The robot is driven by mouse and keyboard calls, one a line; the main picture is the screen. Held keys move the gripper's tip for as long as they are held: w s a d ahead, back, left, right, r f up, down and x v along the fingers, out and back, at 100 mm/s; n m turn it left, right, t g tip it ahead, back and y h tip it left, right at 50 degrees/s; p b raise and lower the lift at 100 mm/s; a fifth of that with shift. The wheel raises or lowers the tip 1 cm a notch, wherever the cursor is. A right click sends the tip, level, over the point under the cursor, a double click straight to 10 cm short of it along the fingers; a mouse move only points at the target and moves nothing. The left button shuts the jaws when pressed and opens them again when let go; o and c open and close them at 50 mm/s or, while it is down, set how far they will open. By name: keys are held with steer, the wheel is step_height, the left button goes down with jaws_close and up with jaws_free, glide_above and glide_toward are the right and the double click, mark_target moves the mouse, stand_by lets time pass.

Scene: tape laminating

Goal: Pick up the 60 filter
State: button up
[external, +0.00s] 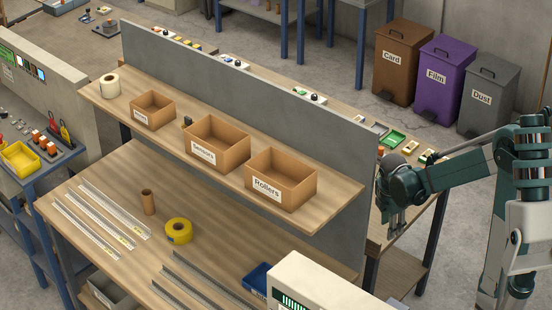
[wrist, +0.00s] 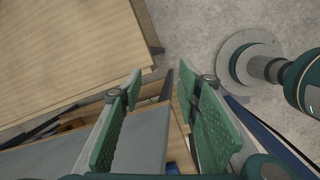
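My gripper (external: 393,220) hangs pointing down near the right end of the grey upright panel, in the external view. In the wrist view its two green-padded fingers (wrist: 160,75) are apart with nothing held between them. I cannot make out a filter marked 60 in either view. Small yellow pieces (external: 409,148) and a green tray (external: 391,138) lie on the bench behind the panel, above and beyond my gripper in the picture; they are too small to read. My arm hides part of that bench.
The grey panel (external: 245,85) divides the benches. A shelf on its near side holds a box labelled Rollers (external: 267,189), other open boxes and a white roll (external: 110,85). A yellow tape roll (external: 178,231) sits below. Card, Film and Dust bins (external: 437,78) stand behind.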

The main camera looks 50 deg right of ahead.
steer(key=w+d+f+n, duration=0.1)
steer(key=w+d, duration=0.3)
steer(key=d, duration=0.3)
steer(key=w+d+f+n+h, duration=0.1)
steer(key=w+d+n, duration=0.1)
steer(key=w+d, duration=0.3)
steer(key=w+d+f+n+h+p, duration=0.1)
steer(key=w+d, duration=0.3)
steer(key=d, duration=0.7)
steer(key=shift+w+d+f, duration=0.2)
steer(key=shift+f, duration=0.1)
steer(key=shift+x, duration=1.3)
steer(key=shift+s, duration=0.1)
steer(key=shift+s+x, duration=0.1)
steer(key=shift+x, duration=1.2)
steer(key=shift+s+x, duration=0.15)
steer(key=shift+x, duration=1.15)
steer(key=shift+c, duration=0.6)
steer(key=c, duration=0.4)
